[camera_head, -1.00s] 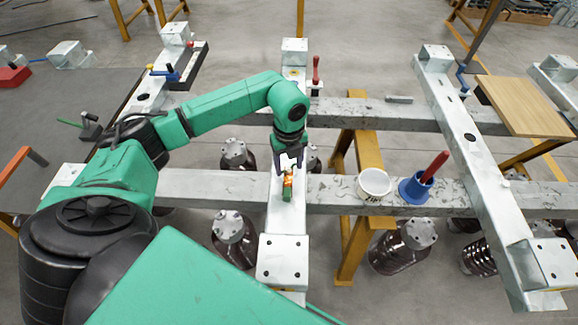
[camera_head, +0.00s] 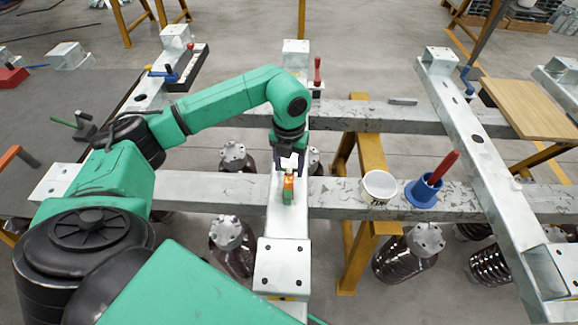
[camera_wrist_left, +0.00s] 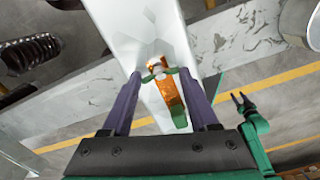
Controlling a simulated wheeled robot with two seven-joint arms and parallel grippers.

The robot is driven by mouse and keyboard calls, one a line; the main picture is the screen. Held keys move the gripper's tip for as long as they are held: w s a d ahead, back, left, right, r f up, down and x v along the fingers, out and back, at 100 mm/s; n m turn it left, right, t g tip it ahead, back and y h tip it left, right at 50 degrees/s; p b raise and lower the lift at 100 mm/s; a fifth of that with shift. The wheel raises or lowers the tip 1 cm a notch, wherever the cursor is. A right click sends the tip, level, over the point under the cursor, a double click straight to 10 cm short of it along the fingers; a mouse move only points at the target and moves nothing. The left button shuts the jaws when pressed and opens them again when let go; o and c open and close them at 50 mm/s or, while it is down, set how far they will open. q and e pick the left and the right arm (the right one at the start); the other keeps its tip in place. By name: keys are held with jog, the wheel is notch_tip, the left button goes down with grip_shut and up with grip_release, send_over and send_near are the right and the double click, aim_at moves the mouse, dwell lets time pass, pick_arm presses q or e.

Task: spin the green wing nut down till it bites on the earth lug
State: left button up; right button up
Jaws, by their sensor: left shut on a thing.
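My left gripper (camera_wrist_left: 159,76) reaches down over the middle pale metal beam, with its two purple fingers closed on the green wing nut (camera_wrist_left: 172,71). Small green parts of the nut show between the fingertips; the stud under it is mostly hidden. The orange earth lug (camera_wrist_left: 168,98) lies at the nut and runs off from it to a green end. The lug also shows in the head view (camera_head: 289,184), just below the left gripper (camera_head: 290,165). I cannot tell whether nut and lug touch. My right gripper (camera_wrist_left: 239,98) shows small in the wrist view, apart from the beam, fingers spread.
A white cup (camera_head: 379,187) and a blue holder (camera_head: 422,193) with a red handle stand on the cross beam to the right. A red-handled tool (camera_head: 317,72) stands farther back. Dark ribbed insulators (camera_head: 233,245) are below the beams.

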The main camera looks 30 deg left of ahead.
aim_at(289, 169)
pick_arm(q)
jog(key=shift+w+r, duration=0.1)
dwell(0.4)
jog(key=o, duration=1.3)
jog(key=shift+o, duration=0.2)
notch_tip(289, 169, up, 14)
jog(key=shift+r, duration=0.25)
